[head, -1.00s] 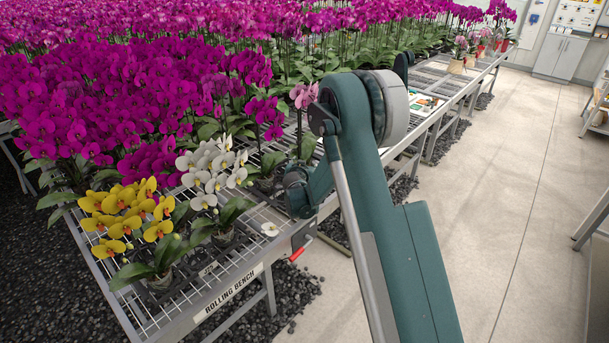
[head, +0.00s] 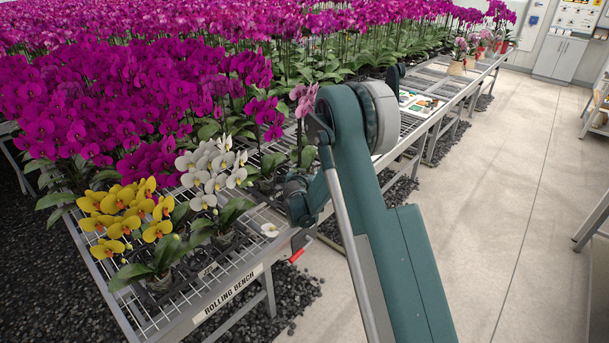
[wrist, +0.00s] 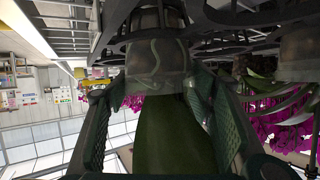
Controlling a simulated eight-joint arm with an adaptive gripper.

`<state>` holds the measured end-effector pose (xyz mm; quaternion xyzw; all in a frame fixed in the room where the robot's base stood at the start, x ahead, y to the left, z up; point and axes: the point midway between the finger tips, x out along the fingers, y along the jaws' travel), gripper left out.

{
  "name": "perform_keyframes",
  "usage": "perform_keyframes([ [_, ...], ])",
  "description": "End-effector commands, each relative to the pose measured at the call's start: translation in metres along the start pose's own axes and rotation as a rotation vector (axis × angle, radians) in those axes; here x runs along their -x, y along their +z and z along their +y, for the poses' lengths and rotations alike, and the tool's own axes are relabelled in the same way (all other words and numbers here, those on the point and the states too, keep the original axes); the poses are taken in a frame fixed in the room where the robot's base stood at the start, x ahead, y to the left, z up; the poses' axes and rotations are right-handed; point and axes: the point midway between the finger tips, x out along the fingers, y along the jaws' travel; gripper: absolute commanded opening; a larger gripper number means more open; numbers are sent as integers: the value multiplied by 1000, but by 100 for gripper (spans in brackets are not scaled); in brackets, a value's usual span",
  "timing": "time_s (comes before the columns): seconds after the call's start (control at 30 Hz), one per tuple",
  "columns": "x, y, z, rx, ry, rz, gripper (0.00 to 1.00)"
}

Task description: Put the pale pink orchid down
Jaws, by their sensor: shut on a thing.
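The pale pink orchid (head: 303,98) shows its flowers just left of my arm in the head view; my arm hides its lower part. In the wrist view, which looks upside down, my gripper (wrist: 152,88) is shut on its clear pot (wrist: 160,62), with a finger on each side. A broad green leaf (wrist: 165,138) fills the space between the fingers. A black tray with round openings (wrist: 240,14) is close to the pot's base. I cannot tell whether the pot is seated in an opening or held just above it.
White orchids (head: 212,172) and yellow orchids (head: 128,208) stand at the near end of the wire-topped rolling bench (head: 232,290). Dense magenta orchids (head: 130,90) crowd the left and back. A loose white flower (head: 269,229) lies near the bench edge. The aisle floor (head: 500,200) is open.

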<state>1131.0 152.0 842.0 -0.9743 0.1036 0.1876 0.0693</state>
Motion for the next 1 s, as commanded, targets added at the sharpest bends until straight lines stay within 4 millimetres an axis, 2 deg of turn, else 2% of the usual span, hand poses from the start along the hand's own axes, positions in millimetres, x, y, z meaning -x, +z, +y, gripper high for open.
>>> perform_keyframes([
  [0.27, -2, 3, 0, 0, 0, 0, 30],
  [0.3, -1, 3, 0, 0, 0, 0, 58],
  [0.4, -1, 3, 0, 0, 0, 0, 67],
  [0.87, 0, 0, 0, 0, 0, 0, 67],
  [1.0, 9, -1, 0, 0, 0, 0, 67],
])
